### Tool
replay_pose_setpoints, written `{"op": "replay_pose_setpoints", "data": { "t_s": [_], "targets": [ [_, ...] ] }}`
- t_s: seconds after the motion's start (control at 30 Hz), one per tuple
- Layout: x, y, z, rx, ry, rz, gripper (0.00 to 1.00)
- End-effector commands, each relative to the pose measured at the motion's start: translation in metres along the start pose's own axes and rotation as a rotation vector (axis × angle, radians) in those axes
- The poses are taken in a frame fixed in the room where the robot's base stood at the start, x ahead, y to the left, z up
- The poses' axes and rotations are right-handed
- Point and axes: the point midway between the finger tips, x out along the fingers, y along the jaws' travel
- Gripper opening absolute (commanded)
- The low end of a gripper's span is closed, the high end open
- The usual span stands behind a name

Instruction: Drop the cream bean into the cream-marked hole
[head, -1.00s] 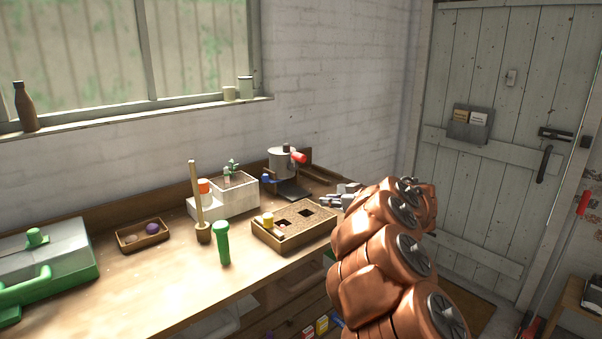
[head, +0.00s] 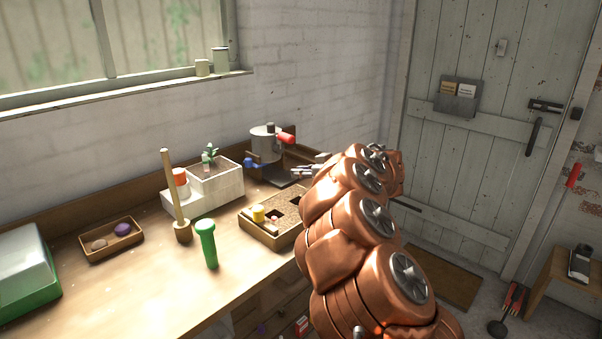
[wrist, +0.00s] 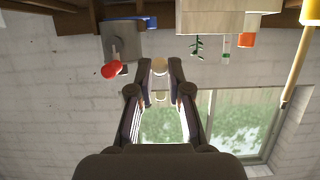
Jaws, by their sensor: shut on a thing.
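My gripper (head: 311,171) is up over the back right of the bench, in front of the grey pot. In the wrist view its fingers (wrist: 160,70) are shut on a small round cream bean (wrist: 160,64) at their tips. The bean is too small to make out in the head view. A tan box with square dark holes (head: 262,234) sits on the bench, below and left of my gripper. My arm hides its right end. I cannot tell a cream mark at any hole. A yellow cylinder (head: 258,213) stands at the box's left end.
A green peg-shaped tool (head: 207,246), a wooden-handled tool (head: 171,195) and a white planter (head: 218,188) stand left of the box. A grey pot with a red handle (head: 263,145) stands behind. A small tray (head: 97,258) holds a purple and a tan piece.

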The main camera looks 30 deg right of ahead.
Motion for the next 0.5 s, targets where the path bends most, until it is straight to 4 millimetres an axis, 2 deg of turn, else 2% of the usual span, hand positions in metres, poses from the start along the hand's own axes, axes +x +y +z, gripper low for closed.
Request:
{"op": "replay_pose_setpoints", "data": {
  "t_s": [0.03, 0.5],
  "targets": [
    [0.002, 0.0, 0.006, -0.001, 0.0, 0.0, 0.05],
    [0.011, -0.002, 0.027, -0.002, 0.0, -0.003, 0.05]
  ]
}}
